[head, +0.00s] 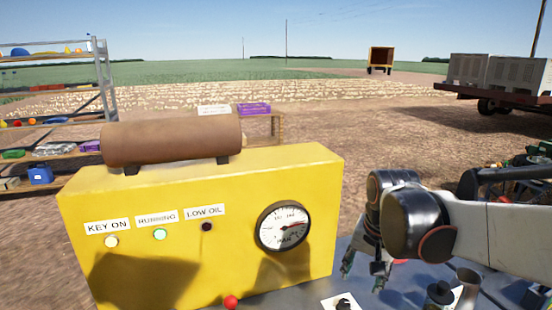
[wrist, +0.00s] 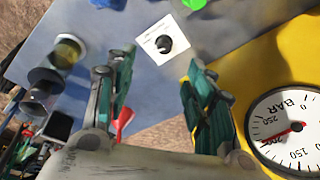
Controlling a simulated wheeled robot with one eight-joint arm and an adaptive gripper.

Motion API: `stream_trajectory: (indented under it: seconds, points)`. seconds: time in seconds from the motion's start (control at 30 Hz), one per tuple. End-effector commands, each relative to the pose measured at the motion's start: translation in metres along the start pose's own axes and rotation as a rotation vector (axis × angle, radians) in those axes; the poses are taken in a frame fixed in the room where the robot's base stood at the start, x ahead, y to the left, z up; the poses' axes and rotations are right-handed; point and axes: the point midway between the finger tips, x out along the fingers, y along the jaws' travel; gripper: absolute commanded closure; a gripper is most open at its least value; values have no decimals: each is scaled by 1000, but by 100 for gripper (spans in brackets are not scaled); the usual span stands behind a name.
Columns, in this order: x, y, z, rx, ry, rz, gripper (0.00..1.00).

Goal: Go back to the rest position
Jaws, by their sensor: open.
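My gripper (head: 366,268) hangs from my white and black arm at the right of the head view, just right of the yellow engine box. In the wrist view my gripper (wrist: 160,90) has its two green-padded fingers spread wide apart with nothing held between them. Below it lies a blue-grey table (wrist: 250,22) with a black knob on a white plate (wrist: 163,43). The knob plate also shows in the head view (head: 342,303). The gripper is apart from the knob.
The yellow box (head: 200,200) carries a gauge (head: 284,226), indicator lamps and a brown cylinder (head: 172,139). A red ball-shaped knob (head: 231,302) is at its front. Jars (head: 466,285) stand at the right. A shelf (head: 60,115) is far left, a trailer (head: 500,80) far right.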

Motion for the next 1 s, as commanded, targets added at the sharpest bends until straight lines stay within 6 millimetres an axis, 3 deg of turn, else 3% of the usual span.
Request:
stream_trajectory:
  seconds: [0.3, 0.6, 0.8, 1.0]
  points:
    - [-36, 33, 55, -230, 155, -70, 51]
    - [-45, 61, 101, -436, 308, -102, 51]
    - [-43, 71, 117, -517, 371, -106, 51]
    - [-42, 73, 120, -536, 386, -106, 51]
